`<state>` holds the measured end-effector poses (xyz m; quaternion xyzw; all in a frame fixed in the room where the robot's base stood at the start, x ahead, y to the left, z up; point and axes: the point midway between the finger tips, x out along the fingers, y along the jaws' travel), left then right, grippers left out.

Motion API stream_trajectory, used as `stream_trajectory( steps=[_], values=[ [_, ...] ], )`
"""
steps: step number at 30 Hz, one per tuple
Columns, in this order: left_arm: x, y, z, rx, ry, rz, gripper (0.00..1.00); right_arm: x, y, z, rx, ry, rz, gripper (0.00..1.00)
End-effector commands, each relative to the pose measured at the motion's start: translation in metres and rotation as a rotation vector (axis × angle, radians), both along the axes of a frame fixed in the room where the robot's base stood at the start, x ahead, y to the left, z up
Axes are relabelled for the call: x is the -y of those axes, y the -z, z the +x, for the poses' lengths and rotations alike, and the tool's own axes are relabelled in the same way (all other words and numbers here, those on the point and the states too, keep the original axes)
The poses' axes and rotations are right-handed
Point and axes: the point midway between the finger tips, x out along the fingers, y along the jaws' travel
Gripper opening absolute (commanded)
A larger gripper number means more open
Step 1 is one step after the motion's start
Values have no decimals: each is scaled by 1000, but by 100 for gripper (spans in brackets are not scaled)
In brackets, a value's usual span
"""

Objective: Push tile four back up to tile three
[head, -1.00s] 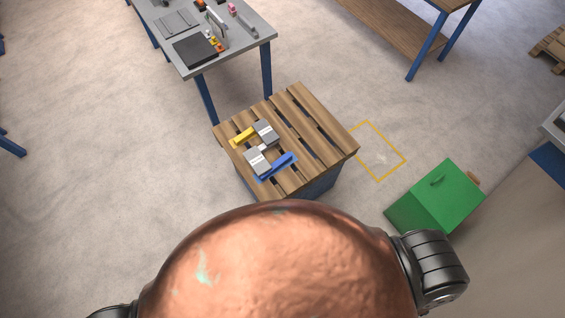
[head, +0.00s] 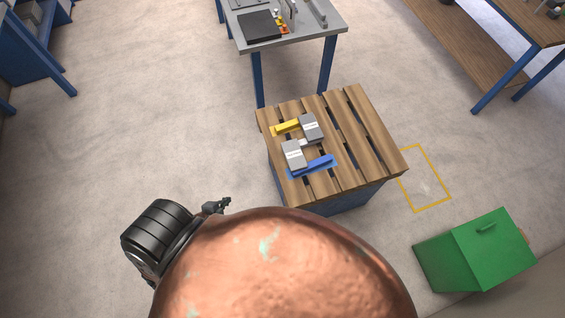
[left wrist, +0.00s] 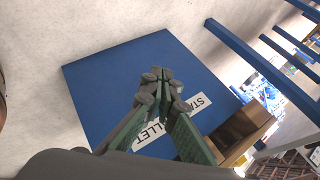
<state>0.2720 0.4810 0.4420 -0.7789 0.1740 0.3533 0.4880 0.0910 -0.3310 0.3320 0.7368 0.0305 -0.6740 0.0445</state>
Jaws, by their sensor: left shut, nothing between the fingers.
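On the slatted wooden pallet top (head: 375,138) in the head view lie two grey blocks with pale labels, one farther back (head: 312,126) and one nearer (head: 293,154). A yellow piece (head: 285,128) lies beside the far block, and a blue piece (head: 318,166) beside the near one. Which of these are tiles three and four I cannot tell; no numbers are readable. My left gripper (head: 217,205) is low in the head view, left of the pallet and apart from it.
A grey workbench (head: 310,35) with several items stands behind the pallet. A green box (head: 475,252) is at the right, near a yellow floor outline (head: 420,180). A wooden table (head: 440,45) is at the back right. The floor left of the pallet is clear.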

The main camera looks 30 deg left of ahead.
Motion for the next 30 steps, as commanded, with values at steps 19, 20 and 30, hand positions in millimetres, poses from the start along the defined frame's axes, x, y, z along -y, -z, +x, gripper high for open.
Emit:
stream_trajectory(
  steps=[19, 20, 30],
  values=[
    [27, -174, 158, 1003, 1235, 1483, 0, -5, 129, 19, -102, 44, 5, 75],
    [32, -179, 157, 1037, 1259, 1529, 0, -5, 131, 20, -105, 45, 5, 75],
    [60, -201, 156, 1199, 1343, 1731, 0, -5, 135, 20, -118, 49, 5, 75]
  ],
)
